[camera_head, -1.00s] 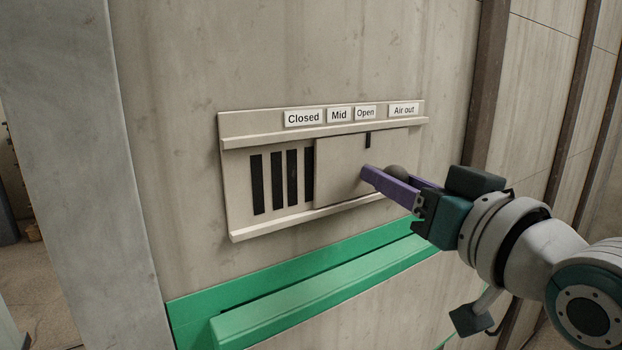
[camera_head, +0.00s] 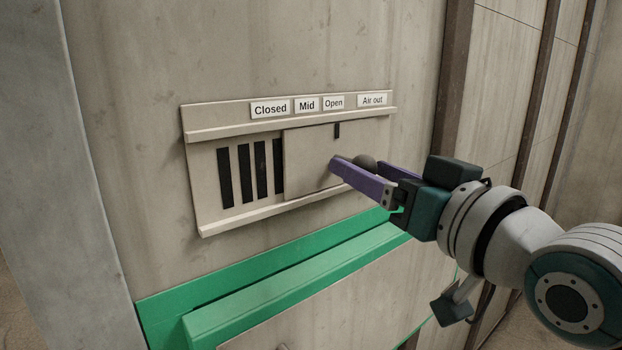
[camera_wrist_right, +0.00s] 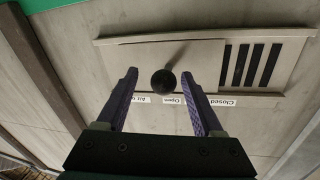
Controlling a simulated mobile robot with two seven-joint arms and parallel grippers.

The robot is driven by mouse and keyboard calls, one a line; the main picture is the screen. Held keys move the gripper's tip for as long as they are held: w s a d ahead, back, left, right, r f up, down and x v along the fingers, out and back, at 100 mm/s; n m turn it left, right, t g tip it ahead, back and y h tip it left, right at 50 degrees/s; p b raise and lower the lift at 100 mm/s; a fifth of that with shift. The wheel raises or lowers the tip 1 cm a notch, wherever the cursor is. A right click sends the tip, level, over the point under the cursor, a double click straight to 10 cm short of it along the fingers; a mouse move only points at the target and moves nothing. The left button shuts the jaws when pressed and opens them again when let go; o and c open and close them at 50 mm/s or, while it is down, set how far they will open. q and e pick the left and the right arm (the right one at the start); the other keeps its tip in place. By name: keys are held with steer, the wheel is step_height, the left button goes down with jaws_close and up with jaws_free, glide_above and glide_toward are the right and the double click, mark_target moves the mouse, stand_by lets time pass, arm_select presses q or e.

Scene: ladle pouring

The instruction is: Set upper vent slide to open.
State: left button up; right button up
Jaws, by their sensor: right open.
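The upper vent slide (camera_head: 308,160) is a beige sliding panel in a wall frame (camera_head: 205,227). Its black mark (camera_head: 337,130) sits under the "Open" label (camera_head: 334,103). Dark slots (camera_head: 242,174) show uncovered left of the panel. A round dark knob (camera_wrist_right: 163,82) on a stem stands out from the panel; its top also shows in the head view (camera_head: 366,161). My right gripper (camera_head: 345,164) is open with its purple fingers on either side of the knob. In the right wrist view (camera_wrist_right: 159,73) gaps show between the knob and both fingers. My left gripper is out of view.
Labels "Closed" (camera_head: 270,108), "Mid" (camera_head: 307,105) and "Air out" (camera_head: 372,100) run along the frame's top. A green ledge (camera_head: 290,277) juts out below the vent. A grey pillar (camera_head: 62,180) stands at the left.

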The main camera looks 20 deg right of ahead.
steer(key=s+d, duration=0.1)
steer(key=s, duration=0.7)
steer(key=shift+s+d+b, duration=0.2)
steer(key=shift+s+b, duration=0.2)
steer(key=shift+b, duration=0.05)
steer(key=s+a+f+n+g+h, duration=0.2)
steer(key=s+f+g, duration=0.65)
steer(key=f, duration=0.45)
steer(key=s+f+g, duration=0.4)
steer(key=s+g, duration=0.2)
steer(key=s, duration=0.4)
step_height(320, 180, up, 38)
steer(key=p, duration=3.8)
steer(key=shift+r+h+p, duration=0.15)
steer(key=shift+h+p, duration=0.15)
steer(key=shift+p, duration=0.1)
steer(key=shift+w, duration=0.1)
